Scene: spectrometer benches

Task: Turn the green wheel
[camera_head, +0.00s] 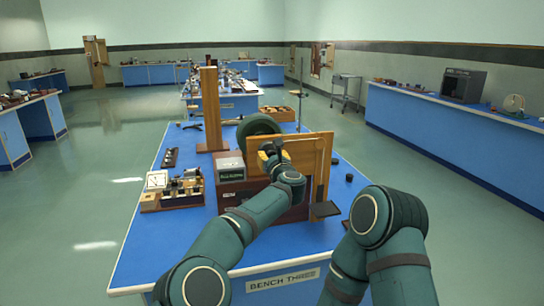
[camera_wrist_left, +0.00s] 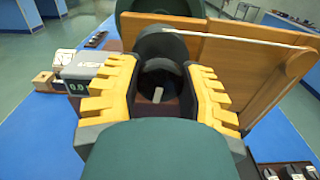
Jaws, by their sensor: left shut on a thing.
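The dark green wheel (camera_head: 258,127) stands upright on the bench, partly behind a wooden panel. Its green rim also shows at the top of the left wrist view (camera_wrist_left: 150,22). My left gripper (camera_head: 268,150) is in front of it, by the panel's left edge. In the left wrist view its yellow-padded fingers (camera_wrist_left: 158,80) are on both sides of a dark round knob (camera_wrist_left: 160,42), and the gripper is shut on it. Whether the knob is joined to the wheel cannot be seen. My right gripper is out of view; only part of that arm shows.
The wooden panel (camera_head: 312,152) stands right of the left gripper. A grey box with a display (camera_head: 230,167) is close on its left. A wooden post (camera_head: 211,105) and an instrument with a dial (camera_head: 157,181) are further left. The blue bench top (camera_head: 190,240) is clear at front left.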

